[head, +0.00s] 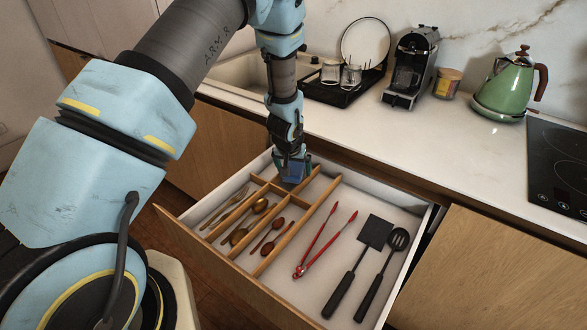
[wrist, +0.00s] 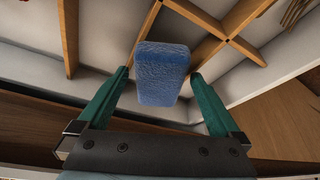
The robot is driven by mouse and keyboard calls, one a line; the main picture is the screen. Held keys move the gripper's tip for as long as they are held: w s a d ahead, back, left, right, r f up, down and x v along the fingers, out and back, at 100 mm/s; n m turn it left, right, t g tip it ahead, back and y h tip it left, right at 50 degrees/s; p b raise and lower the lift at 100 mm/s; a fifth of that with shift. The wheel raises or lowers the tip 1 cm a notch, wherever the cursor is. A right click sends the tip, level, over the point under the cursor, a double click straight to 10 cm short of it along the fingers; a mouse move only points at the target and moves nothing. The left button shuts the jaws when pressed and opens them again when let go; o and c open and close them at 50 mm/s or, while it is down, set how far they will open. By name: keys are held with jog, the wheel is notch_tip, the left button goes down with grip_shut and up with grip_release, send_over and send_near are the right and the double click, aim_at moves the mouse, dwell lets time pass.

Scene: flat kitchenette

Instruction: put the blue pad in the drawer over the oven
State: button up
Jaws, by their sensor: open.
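The blue pad (wrist: 162,73) shows in the wrist view just beyond and between my open fingertips, with a gap on each side. In the head view the pad (head: 296,172) is partly hidden under my gripper (head: 292,160). My gripper (wrist: 160,77) points down into the back left part of the open drawer (head: 400,290), near the wooden dividers (head: 318,222). I cannot tell whether the pad rests on the drawer floor or on a divider. The oven is not clearly in view.
On the counter stand a dish rack (head: 340,92), a coffee machine (head: 411,68) and a green kettle (head: 506,88), left of a black cooktop (head: 562,160).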

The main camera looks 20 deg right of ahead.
jog(key=shift+r, duration=0.1)
jog(key=shift+r+p, duration=0.65)
jog(key=shift+p, duration=0.05)
jog(key=shift+s+a+r+b, duration=0.15)
jog(key=shift+r+b, duration=0.15)
jog(key=shift+b, duration=0.25)
jog(key=b+v, duration=0.2)
jog(key=v, duration=0.8)
jog(key=shift+s+r+b, duration=0.2)
jog(key=shift+r+b, duration=0.1)
jog(key=shift+b, duration=0.05)
jog(key=w+a+r+n+y, duration=0.1)
jog(key=a+r+n, duration=0.15)
jog(key=a, duration=0.65)
jog(key=w+a+r+n+y, duration=0.1)
jog(key=a+r, duration=0.2)
jog(key=a, duration=0.6)
jog(key=s+a+r+n+g, duration=0.1)
jog(key=s+a, duration=0.3)
jog(key=a, duration=0.4)
jog(key=s+a+r+n, duration=0.2)
jog(key=s+a+r, duration=0.1)
jog(key=a, duration=0.5)
jog(key=shift+s+a+g+y, duration=0.2)
jog(key=shift+s+g+y, duration=0.15)
jog(key=shift+s, duration=0.55)
